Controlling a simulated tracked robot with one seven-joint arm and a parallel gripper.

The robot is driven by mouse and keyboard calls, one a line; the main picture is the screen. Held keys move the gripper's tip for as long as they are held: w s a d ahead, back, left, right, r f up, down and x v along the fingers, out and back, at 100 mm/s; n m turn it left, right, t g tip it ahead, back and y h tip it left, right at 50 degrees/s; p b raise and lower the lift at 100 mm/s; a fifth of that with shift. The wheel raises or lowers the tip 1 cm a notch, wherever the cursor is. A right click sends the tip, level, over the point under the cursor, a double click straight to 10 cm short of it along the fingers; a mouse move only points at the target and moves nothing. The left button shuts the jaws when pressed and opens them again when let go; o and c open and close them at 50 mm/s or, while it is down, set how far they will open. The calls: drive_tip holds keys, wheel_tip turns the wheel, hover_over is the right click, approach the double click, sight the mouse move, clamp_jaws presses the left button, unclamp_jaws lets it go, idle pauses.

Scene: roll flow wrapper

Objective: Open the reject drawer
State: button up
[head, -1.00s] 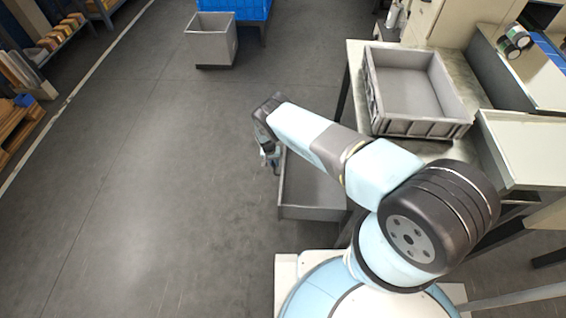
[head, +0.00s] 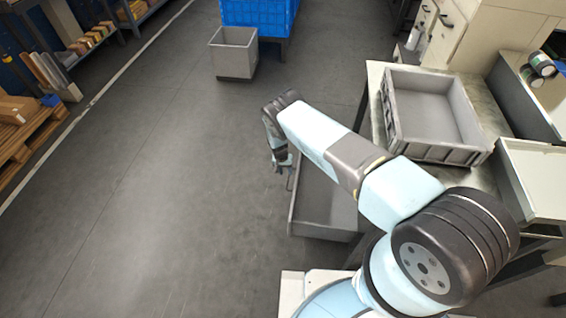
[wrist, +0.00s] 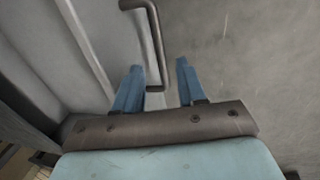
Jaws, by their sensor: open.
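The reject drawer (head: 325,233) is a grey open-topped box that stands well out from under the workbench, and its inside looks empty. My gripper (head: 284,168) is low beside the drawer's outer left side in the head view. In the wrist view my gripper (wrist: 158,66) has its two blue fingers apart. A grey-brown bar handle (wrist: 157,40) runs along the drawer's face (wrist: 97,45), and its near end shows between the fingers. I cannot tell whether a finger touches it. My arm hides part of the drawer in the head view.
A grey crate (head: 437,153) stands on the workbench (head: 376,80) above the drawer. A grey bin (head: 232,62) and a blue crate (head: 258,14) are at the back. The floor (head: 170,190) left of my gripper is clear.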

wheel_tip(320, 180, up, 8)
drive_tip(key=a, duration=0.1)
drive_tip(key=shift+a, duration=0.25)
drive_tip(key=shift+s, duration=0.1)
idle(0.5)
